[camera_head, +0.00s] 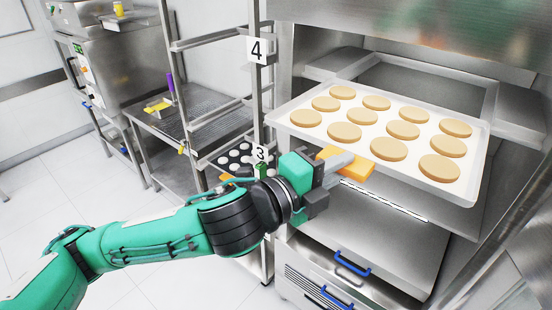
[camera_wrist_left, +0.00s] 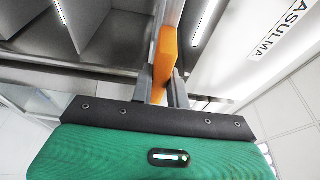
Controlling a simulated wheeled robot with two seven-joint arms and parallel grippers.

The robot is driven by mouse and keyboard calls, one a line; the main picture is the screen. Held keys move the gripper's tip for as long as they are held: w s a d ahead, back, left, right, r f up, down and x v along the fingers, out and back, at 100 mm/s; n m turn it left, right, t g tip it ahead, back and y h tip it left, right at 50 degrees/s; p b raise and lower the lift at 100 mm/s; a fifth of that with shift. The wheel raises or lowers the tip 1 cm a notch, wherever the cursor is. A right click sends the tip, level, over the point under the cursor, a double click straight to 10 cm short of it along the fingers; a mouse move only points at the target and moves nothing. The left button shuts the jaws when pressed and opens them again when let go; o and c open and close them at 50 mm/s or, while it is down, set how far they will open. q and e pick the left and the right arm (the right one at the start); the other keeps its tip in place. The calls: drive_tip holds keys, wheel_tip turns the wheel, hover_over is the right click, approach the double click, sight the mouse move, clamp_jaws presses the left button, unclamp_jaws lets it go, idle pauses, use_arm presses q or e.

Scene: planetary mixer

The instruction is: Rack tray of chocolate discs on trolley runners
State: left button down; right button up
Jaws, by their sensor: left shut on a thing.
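A pale tray (camera_head: 288,113) carries several tan discs (camera_head: 388,149) in rows. It is level at the open front of a steel cabinet, apparently partly inside; what bears its far side is hidden. My left gripper (camera_head: 336,167) is shut on an orange grip piece (camera_head: 357,170) at the tray's near edge. The orange piece (camera_wrist_left: 163,62) also shows between the fingers in the left wrist view. The trolley (camera_head: 260,101), a steel frame with runners and labels 4 and 3, stands left of the tray. My right gripper is out of view.
A dark tray with pale round pieces (camera_head: 234,152) sits low in the trolley, partly behind my arm. A steel table (camera_head: 208,105) stands behind the trolley. Floor at left is clear.

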use_arm(q)
drive_tip(key=shift+s+a, duration=0.65)
drive_tip(key=shift+s, duration=0.35)
drive_tip(key=shift+s+a, duration=0.6)
drive_tip(key=shift+s, duration=0.35)
